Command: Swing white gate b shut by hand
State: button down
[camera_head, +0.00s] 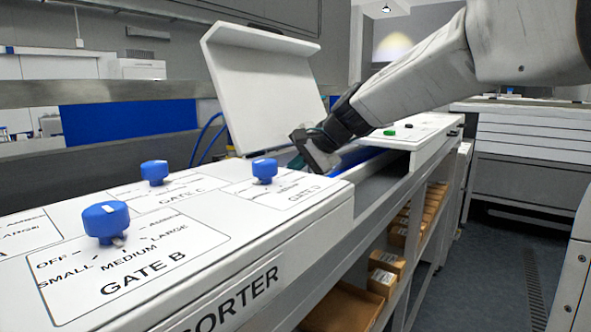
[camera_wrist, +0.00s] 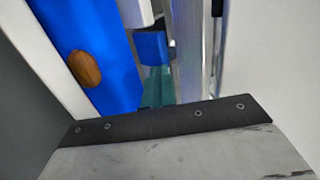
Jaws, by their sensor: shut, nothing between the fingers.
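My gripper (camera_head: 298,162) points down at the gap behind the control panel, beside the blue belt (camera_head: 352,158). Its teal fingers (camera_wrist: 158,88) are shut and empty in the wrist view. A blue block (camera_wrist: 151,45) and a white piece (camera_wrist: 135,12) lie just beyond the fingertips; I cannot tell whether the fingers touch them. I cannot tell for sure which white part is gate b. A large white panel (camera_head: 262,90) stands tilted up behind my gripper. The GATE B label (camera_head: 142,276) is on the control panel, below a blue knob (camera_head: 106,221).
A brown date (camera_wrist: 85,68) lies on the blue belt, next to a white rail (camera_wrist: 58,62). Blue knobs (camera_head: 154,172) (camera_head: 264,170) stand on the panel. A green button (camera_head: 390,132) is on the right housing. Boxes (camera_head: 382,282) sit on shelves below. The floor at right is clear.

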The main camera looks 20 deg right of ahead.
jog(key=s+d, duration=0.1)
jog(key=s, duration=0.1)
jog(key=s+d+r, duration=0.1)
jog(key=s+d, duration=0.1)
jog(key=shift+s, duration=0.1)
jog(key=v, duration=0.8)
jog(key=shift+s+r, duration=0.2)
jog(key=shift+s, duration=0.05)
